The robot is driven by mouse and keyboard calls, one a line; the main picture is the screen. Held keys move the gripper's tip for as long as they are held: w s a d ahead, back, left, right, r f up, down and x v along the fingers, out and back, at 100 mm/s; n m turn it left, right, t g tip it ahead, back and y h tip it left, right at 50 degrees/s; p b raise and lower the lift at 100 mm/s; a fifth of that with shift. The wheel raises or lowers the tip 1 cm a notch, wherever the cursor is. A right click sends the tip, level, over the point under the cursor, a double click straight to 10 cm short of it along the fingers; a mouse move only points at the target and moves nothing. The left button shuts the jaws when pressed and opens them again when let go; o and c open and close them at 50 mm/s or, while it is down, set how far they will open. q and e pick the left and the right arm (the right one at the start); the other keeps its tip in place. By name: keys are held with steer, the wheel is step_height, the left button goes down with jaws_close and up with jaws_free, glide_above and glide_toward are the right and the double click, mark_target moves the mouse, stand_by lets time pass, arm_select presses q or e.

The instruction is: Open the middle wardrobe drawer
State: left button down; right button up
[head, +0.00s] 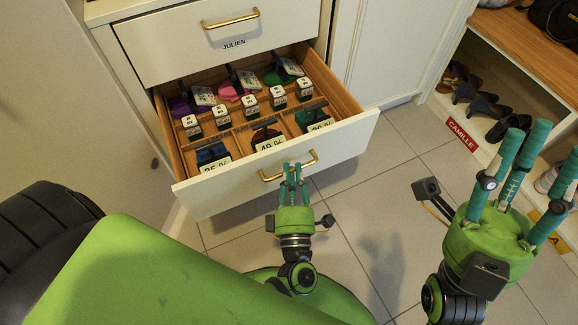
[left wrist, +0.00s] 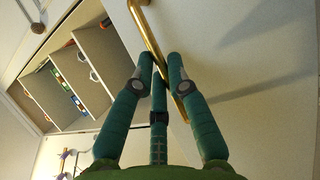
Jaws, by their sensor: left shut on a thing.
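The wardrobe drawer (head: 222,198) below the top one stands pulled well out, showing its wooden compartments. Its brass handle (head: 312,159) is on the cream front. My left gripper (head: 293,168) is at this handle, fingers shut on it. In the left wrist view, the fingers (left wrist: 160,62) come together at the brass bar (left wrist: 147,28), in front of the pale drawer front (left wrist: 245,60). The fingers hide the middle of the handle. My right gripper (head: 525,145) is raised at the right, fingers apart, touching nothing.
The closed top drawer (head: 165,35) is labelled JULIEN. The open drawer holds small labelled boxes (head: 249,103) and coloured items. A shoe cubby (head: 520,65) with dark shoes (head: 484,104) and a CAMILLE label stands right. Tiled floor (head: 385,185) is clear between.

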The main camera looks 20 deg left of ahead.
arm_select(q)
steer(key=c, duration=1.2)
jaws_free()
steer(key=v, duration=0.7)
steer(key=shift+s, duration=0.2)
steer(key=shift+d, duration=0.15)
